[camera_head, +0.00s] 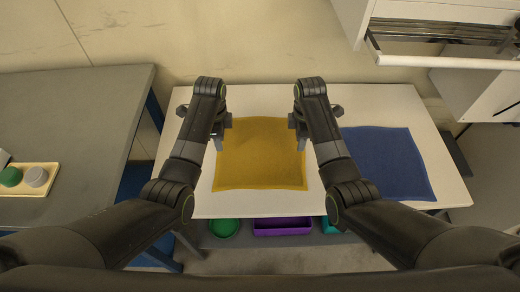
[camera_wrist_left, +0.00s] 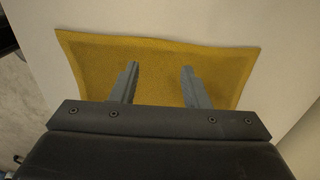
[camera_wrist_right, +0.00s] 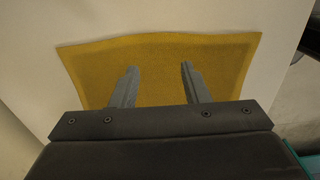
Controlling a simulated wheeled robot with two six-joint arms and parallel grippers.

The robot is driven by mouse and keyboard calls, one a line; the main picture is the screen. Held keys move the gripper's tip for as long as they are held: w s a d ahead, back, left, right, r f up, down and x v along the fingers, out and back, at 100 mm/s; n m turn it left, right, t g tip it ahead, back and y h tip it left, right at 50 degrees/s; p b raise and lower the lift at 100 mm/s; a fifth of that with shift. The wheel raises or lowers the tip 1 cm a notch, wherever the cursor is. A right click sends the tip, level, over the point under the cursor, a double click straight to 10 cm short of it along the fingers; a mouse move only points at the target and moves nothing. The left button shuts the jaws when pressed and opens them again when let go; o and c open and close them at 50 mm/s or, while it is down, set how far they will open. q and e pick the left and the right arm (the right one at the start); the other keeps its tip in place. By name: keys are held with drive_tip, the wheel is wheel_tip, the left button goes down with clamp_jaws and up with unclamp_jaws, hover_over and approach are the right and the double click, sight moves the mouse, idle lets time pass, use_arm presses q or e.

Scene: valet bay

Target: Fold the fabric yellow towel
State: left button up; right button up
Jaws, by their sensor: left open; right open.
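The yellow towel (camera_head: 262,160) lies spread flat on the white table, roughly square, with no fold visible. My left gripper (camera_head: 222,132) is at its left edge near the far corner. My right gripper (camera_head: 297,130) is at its right edge near the far corner. In the left wrist view, the towel (camera_wrist_left: 160,65) lies beneath the open, empty fingers (camera_wrist_left: 160,85). In the right wrist view, the towel (camera_wrist_right: 155,60) also lies beneath open, empty fingers (camera_wrist_right: 157,85). I cannot tell whether any fingertip touches the cloth.
A blue cloth (camera_head: 385,160) lies on the right of the white table (camera_head: 265,203). A green bowl (camera_head: 223,227) and a purple bin (camera_head: 282,227) sit below the front edge. A grey table (camera_head: 65,115) with a small tray (camera_head: 38,190) stands left. An open drawer (camera_head: 440,61) overhangs the back right.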

sight(223, 152)
use_arm(q)
drive_tip(key=f, duration=0.4)
drive_tip(key=shift+w, duration=0.25)
use_arm(e)
drive_tip(key=f, duration=0.4)
drive_tip(key=shift+w, duration=0.25)
use_arm(q)
drive_tip(key=shift+s+f, duration=0.1)
drive_tip(key=shift+f, duration=0.25)
use_arm(e)
drive_tip(key=shift+s+f, duration=0.1)
drive_tip(key=shift+f, duration=0.3)
use_arm(q)
drive_tip(key=shift+f, duration=0.1)
use_arm(e)
drive_tip(key=shift+f, duration=0.1)
use_arm(q)
drive_tip(key=shift+f, duration=0.1)
use_arm(e)
drive_tip(key=shift+f, duration=0.1)
use_arm(q)
drive_tip(key=shift+c, duration=0.4)
use_arm(e)
drive_tip(key=shift+c, duration=0.4)
use_arm(q)
drive_tip(key=shift+f, duration=0.1)
clamp_jaws()
use_arm(e)
clamp_jaws()
